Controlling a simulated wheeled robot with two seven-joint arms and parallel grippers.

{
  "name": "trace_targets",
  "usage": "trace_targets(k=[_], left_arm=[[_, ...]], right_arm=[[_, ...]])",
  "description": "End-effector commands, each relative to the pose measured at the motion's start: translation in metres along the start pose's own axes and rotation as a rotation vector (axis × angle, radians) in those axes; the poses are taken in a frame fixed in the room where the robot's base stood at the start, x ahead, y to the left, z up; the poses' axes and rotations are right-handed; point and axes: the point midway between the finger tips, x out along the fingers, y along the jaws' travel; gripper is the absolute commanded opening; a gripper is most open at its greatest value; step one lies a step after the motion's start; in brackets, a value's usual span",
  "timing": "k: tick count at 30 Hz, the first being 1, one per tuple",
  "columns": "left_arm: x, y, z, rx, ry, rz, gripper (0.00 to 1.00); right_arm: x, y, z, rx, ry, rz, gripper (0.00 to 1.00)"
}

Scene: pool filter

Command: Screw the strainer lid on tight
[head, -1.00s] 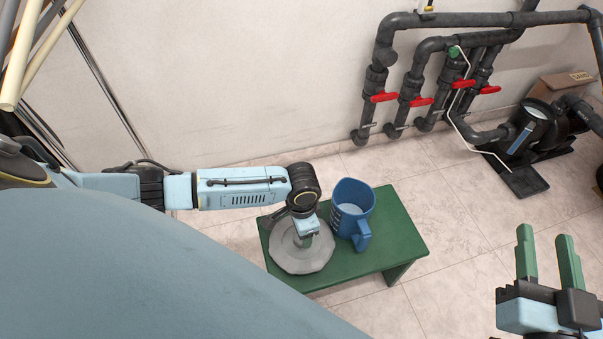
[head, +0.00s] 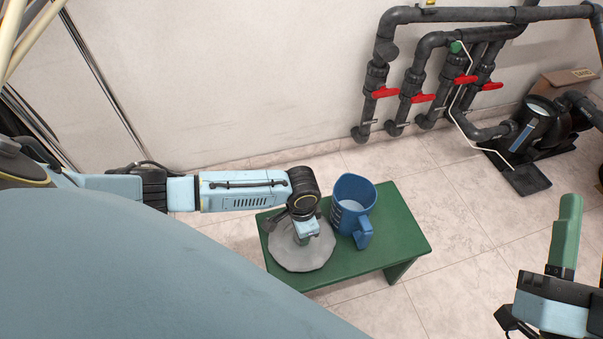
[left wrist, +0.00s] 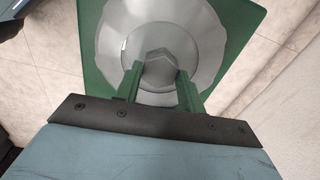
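The grey strainer lid (head: 290,257), round with a scalloped rim, lies on the green bench (head: 400,240). In the left wrist view the lid (left wrist: 204,32) shows a raised central knob (left wrist: 159,68). My left gripper (head: 304,238) points down at the lid. Its two green fingers (left wrist: 158,82) sit on either side of the knob and appear closed on it; the contact itself is partly hidden. The pump (head: 537,120) stands on the floor at the right, with a pale round top. My right gripper (head: 566,225) is in the air at the right edge; only one green finger shows clearly.
A blue measuring jug (head: 352,205) stands on the bench close beside the lid and my left gripper. Dark pipes with red valve handles (head: 385,92) run along the wall. A cardboard box (head: 565,85) is behind the pump. The tiled floor between bench and pump is clear.

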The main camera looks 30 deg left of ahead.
Motion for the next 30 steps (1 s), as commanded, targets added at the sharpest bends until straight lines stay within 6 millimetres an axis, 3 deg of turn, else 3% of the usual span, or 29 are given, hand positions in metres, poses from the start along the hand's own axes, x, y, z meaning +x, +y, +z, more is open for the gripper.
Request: trace_targets(k=[1,9,22,30], left_arm=[[0.0,0.0,0.0,0.0,0.0,0.0,0.32],[0.0,0.0,0.0,0.0,0.0,0.0,0.0],[-0.003,0.0,0.0,0.0,0.001,0.0,0.0],[-0.015,0.0,0.0,0.0,0.0,0.0,0.0]], right_arm=[[0.0,0.0,0.0,0.0,0.0,0.0,0.38],[0.0,0.0,0.0,0.0,-0.001,0.0,0.38],[0.001,0.0,0.002,0.0,-0.021,0.0,0.38],[-0.003,0.006,0.03,-0.012,-0.209,0.014,0.38]])
